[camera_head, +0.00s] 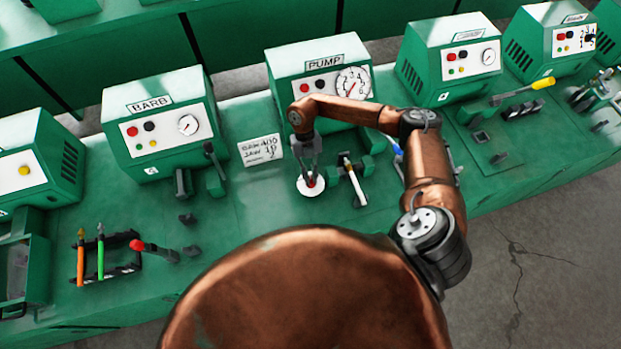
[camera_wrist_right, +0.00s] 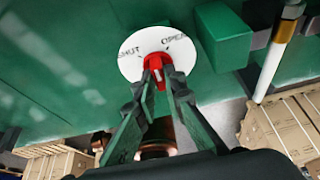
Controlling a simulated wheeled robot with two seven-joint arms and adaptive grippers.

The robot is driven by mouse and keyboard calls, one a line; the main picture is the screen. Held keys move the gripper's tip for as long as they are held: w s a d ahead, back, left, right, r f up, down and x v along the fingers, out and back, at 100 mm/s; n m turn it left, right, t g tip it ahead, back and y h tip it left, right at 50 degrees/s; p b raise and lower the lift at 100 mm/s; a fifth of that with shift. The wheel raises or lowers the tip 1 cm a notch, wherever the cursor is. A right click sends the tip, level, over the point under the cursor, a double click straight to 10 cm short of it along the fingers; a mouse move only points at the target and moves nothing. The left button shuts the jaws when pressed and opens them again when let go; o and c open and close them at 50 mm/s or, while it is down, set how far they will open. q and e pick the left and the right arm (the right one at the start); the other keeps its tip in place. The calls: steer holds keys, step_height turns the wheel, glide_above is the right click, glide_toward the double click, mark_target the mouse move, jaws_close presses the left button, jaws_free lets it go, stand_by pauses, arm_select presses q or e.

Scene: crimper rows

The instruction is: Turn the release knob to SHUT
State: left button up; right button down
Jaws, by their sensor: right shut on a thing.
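The release knob is red and sits on a round white dial (camera_head: 302,190) in front of the PUMP machine (camera_head: 284,68). In the right wrist view the knob (camera_wrist_right: 157,62) is at the middle of the dial (camera_wrist_right: 130,68), with SHUT lettered on the left and OPEN on the right. Which word the knob points at I cannot tell. My right gripper (camera_head: 311,176) reaches down over the dial. Its fingertips (camera_wrist_right: 161,82) are closed on the red knob and partly hide it. My left gripper is not in view.
A handwritten card (camera_head: 261,149) lies left of the dial. A white-handled tool (camera_head: 354,180) stands close on its right. The BARB machine (camera_head: 163,125) is farther left, with colored tools (camera_head: 100,256) in a rack below. My arm covers part of the bench right of the dial.

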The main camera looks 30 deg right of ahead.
steer(key=n+h+b, duration=0.1)
steer(key=n, duration=0.1)
steer(key=n+b, duration=0.1)
steer(key=n, duration=0.1)
steer(key=shift+w+a+n+h, duration=0.1)
steer(key=shift+a+n+h, duration=0.1)
steer(key=shift+n+h, duration=0.2)
steer(key=shift+a+r+n+t+h+b, duration=0.15)
steer(key=shift+n+h+b, duration=0.35)
steer(key=shift+n, duration=0.65)
steer(key=shift+d+f+n+t+h+b, duration=0.15)
steer(key=shift+n+h+b, duration=0.15)
steer(key=shift+n+b, duration=0.65)
steer(key=shift+a+r+n, duration=0.1)
steer(key=shift+n, duration=0.2)
steer(key=c, duration=2)
jaws_free()
steer(key=v, duration=1.2)
steer(key=shift+a, duration=0.15)
